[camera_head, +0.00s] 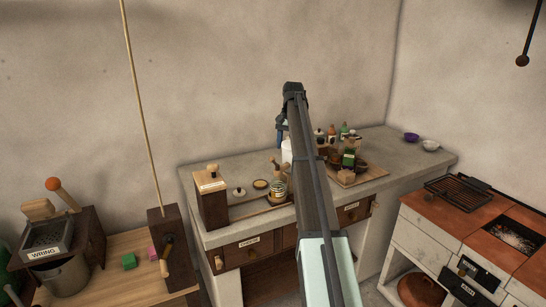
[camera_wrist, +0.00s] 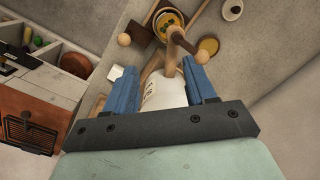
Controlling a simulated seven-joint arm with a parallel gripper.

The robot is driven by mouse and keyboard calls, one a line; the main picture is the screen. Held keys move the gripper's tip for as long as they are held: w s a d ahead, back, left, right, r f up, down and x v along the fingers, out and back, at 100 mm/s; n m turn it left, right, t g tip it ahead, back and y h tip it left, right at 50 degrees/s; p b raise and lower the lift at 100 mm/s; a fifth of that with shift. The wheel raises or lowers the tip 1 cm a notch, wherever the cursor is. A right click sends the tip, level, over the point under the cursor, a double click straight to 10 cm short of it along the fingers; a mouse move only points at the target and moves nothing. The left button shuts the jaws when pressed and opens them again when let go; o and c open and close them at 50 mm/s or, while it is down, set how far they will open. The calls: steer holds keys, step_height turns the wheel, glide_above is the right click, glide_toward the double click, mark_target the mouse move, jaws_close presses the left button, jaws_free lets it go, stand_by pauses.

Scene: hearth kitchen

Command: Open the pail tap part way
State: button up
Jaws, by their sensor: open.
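A white pail (camera_head: 287,150) with a label stands on the counter, mostly hidden behind my arm. In the wrist view the pail (camera_wrist: 172,92) shows between my fingers. A wooden tap (camera_head: 277,164) sticks out from its front. In the wrist view the tap (camera_wrist: 178,38) has a crosswise dark handle with pale wooden ball ends, just past my fingertips. A jar (camera_head: 278,190) stands beneath the tap; the wrist view shows it from above (camera_wrist: 160,18). My gripper (camera_wrist: 160,66) is open and empty, above the pail. In the head view my gripper (camera_head: 282,130) is partly hidden by my arm.
A wooden box with a knob (camera_head: 211,195) stands left on the counter (camera_head: 235,165). Small lids lie between it and the jar. Bottles on a wooden board (camera_head: 365,178) stand right of my arm. Bowls (camera_head: 430,145) sit at the far right. A stove (camera_head: 470,220) is at right.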

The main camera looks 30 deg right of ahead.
steer(key=n+t, duration=0.1)
steer(key=n, duration=0.1)
glide_toward(270, 160)
steer(key=shift+y, duration=0.4)
steer(key=f, duration=0.5)
steer(key=w+f, duration=0.1)
steer(key=f, duration=0.2)
steer(key=shift+w+d+f, duration=0.1)
steer(key=shift+w+d, duration=0.05)
steer(key=shift+d, duration=0.2)
steer(key=c, duration=1)
steer(key=shift+a, duration=0.1)
steer(key=shift+a+n, duration=0.35)
steer(key=shift+n, duration=0.55)
steer(key=shift+a+n, duration=0.4)
steer(key=shift+n, duration=0.5)
steer(key=shift+s+a+n+g, duration=0.2)
steer(key=shift+a+n+g, duration=0.05)
steer(key=shift+n, duration=0.45)
steer(key=shift+s+a+n+g, duration=0.15)
steer(key=shift+a+n+g, duration=0.15)
steer(key=shift+n, duration=0.4)
